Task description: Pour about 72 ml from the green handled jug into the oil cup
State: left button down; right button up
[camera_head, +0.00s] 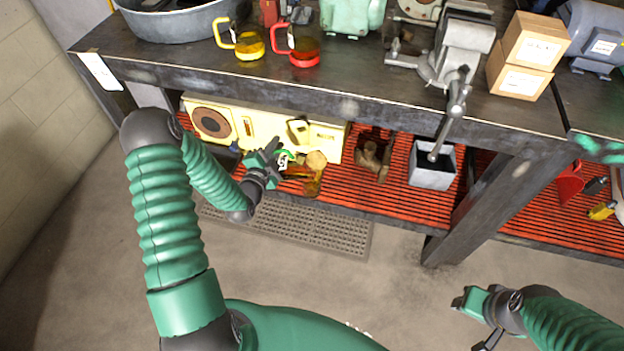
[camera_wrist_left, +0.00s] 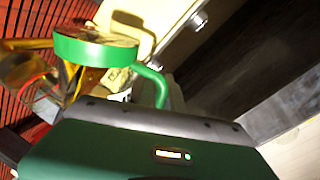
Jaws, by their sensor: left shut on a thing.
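My left gripper (camera_head: 277,158) is low at the bench's lower shelf, shut on the green handle of the jug (camera_head: 286,155). In the left wrist view the jug shows its green rim band (camera_wrist_left: 95,50) and its green handle (camera_wrist_left: 157,85), which runs down to my gripper. Amber material shows beside and below the rim; whether it is pouring I cannot tell. A clear vessel (camera_wrist_left: 25,72) stands at the left of that view, and I cannot tell if it is the oil cup. My right gripper (camera_head: 472,322) is open and empty over the floor.
A cream panel box (camera_head: 325,135) stands behind the jug on the red slatted shelf (camera_head: 390,200). A grey bin (camera_head: 434,170) and a brown fitting (camera_head: 372,155) are to the right. The yellow handled jug (camera_head: 248,45) and red handled jug (camera_head: 303,48) stand on the benchtop.

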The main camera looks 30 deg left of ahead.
pick_arm(q)
jog(key=shift+w+d+r+m+p, duration=0.25)
jog(key=shift+d+r+m+p, duration=0.45)
jog(key=shift+r+m, duration=0.1)
dwell(1.8)
jog(key=f+n+b, duration=0.1)
jog(key=a+f+b, duration=0.1)
jog(key=f+b, duration=0.1)
jog(key=s+a+f+n+b, duration=0.1)
jog(key=shift+a+f+n, duration=0.15)
jog(key=shift+f+n, duration=0.15)
jog(key=shift+s+a+n+t+h, duration=0.1)
jog(key=shift+a+n+t+h, duration=0.3)
jog(key=shift+n, duration=0.7)
jog(key=shift+a+f+n+b, duration=0.5)
jog(key=shift+f+n+b, duration=0.1)
jog(key=shift+n+b, duration=0.1)
jog(key=shift+d, duration=0.1)
